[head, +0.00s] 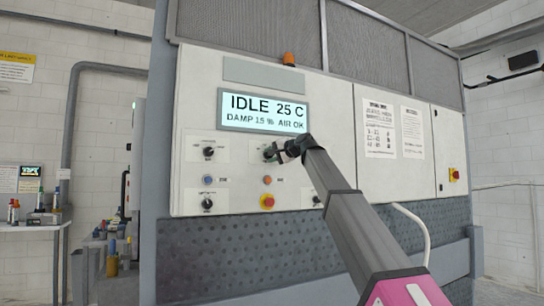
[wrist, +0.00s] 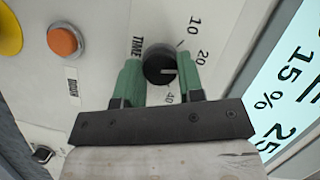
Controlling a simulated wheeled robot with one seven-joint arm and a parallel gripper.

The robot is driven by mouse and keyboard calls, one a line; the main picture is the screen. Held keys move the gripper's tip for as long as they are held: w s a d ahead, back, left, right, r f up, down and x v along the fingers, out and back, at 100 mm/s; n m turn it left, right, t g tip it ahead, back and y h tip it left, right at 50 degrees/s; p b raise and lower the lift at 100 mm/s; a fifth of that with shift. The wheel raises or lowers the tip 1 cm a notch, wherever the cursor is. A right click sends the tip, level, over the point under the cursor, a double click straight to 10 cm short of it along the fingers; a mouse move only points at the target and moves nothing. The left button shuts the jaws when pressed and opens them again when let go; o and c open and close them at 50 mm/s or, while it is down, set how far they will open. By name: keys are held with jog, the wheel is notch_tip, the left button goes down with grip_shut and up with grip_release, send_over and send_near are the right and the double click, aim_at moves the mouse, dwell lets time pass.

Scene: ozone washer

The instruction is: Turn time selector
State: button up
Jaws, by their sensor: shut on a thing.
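The time selector is a round black knob (wrist: 159,66) with a pale pointer line, on a white plate with a TIME label (wrist: 138,47) and the numbers 10, 20 and 40 around it. My gripper (wrist: 160,78) has its two green fingers on either side of the knob and is shut on it. The pointer line points towards the right in the wrist view, between 20 and 40. In the head view my gripper (head: 279,152) is at the upper middle knob, which it partly hides.
The lit display (head: 263,111) above reads IDLE 25 C, DAMP 15 %, AIR OK. An orange button (wrist: 64,41) and a red emergency button on a yellow base (head: 267,201) sit below the selector. Other black knobs (head: 208,153) are to the left.

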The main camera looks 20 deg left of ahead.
jog(key=shift+s+a+n+t+h, duration=0.1)
jog(key=shift+n+t+h, duration=0.2)
jog(key=shift+n+h, duration=1)
jog(key=shift+n+t+h, duration=0.3)
jog(key=shift+n+h, duration=0.1)
jog(key=shift+n, duration=1.7)
jog(key=o, duration=0.9)
jog(key=shift+r, duration=0.1)
jog(key=v, duration=1)
jog(key=shift+s+d+r, duration=0.15)
jog(key=shift+s+d, duration=0.1)
jog(key=shift+d, duration=0.05)
